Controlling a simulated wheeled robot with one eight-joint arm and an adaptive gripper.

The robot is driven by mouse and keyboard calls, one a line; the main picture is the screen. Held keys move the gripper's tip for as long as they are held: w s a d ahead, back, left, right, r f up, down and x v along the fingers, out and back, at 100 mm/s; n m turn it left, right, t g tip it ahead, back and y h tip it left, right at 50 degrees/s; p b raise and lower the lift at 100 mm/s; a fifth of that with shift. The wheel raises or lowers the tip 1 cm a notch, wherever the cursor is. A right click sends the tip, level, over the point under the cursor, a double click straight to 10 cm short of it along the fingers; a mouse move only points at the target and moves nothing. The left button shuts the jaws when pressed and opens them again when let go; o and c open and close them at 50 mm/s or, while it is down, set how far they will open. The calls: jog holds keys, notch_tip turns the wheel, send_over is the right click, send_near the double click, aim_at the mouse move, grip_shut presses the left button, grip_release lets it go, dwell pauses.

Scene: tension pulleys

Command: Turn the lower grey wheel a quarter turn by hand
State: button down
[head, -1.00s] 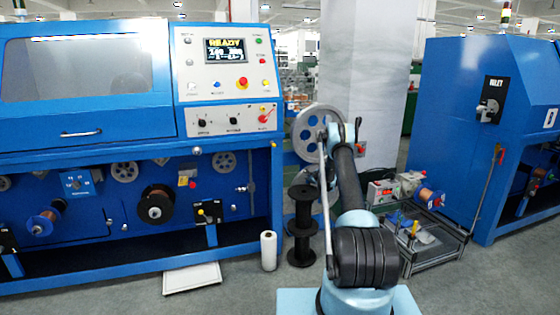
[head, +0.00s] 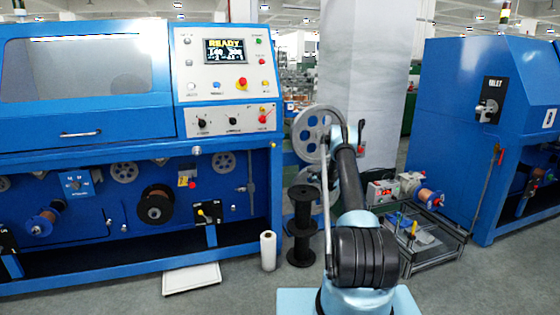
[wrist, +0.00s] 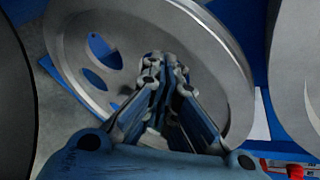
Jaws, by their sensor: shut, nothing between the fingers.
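Two grey wheels stand one above the other beside the blue machine's right end in the head view. The upper grey wheel (head: 303,132) is mostly clear. The lower grey wheel (head: 314,174) is largely hidden by my arm and a black spool. In the wrist view a grey wheel with round holes (wrist: 75,50), apparently the lower one, fills the middle. My gripper (wrist: 165,62) is shut and empty, its fingertips in front of that wheel's face. I cannot tell whether they touch it. Part of another grey wheel (wrist: 295,80) shows at the right edge.
Black spools (head: 303,225) are stacked on the floor just left of my arm, with a white roll (head: 268,250) beside them. A grey pillar (head: 370,80) stands behind. A low frame with parts (head: 425,240) is at the right. A dark disc edge (wrist: 12,100) shows at the wrist view's left.

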jog(key=w+d, duration=0.2)
jog(key=d, duration=0.4)
jog(key=w+d, duration=0.2)
jog(key=d, duration=0.5)
jog(key=shift+w+d, duration=0.15)
jog(key=shift+w, duration=0.15)
dwell(2.8)
jog(key=shift+s+f, duration=0.1)
dwell(0.3)
jog(key=shift+s+d, duration=0.3)
jog(key=shift+s, duration=0.65)
jog(key=shift+s+d, duration=0.35)
jog(key=shift+s, duration=0.55)
jog(key=shift+s+d, duration=0.3)
jog(key=shift+s, duration=0.65)
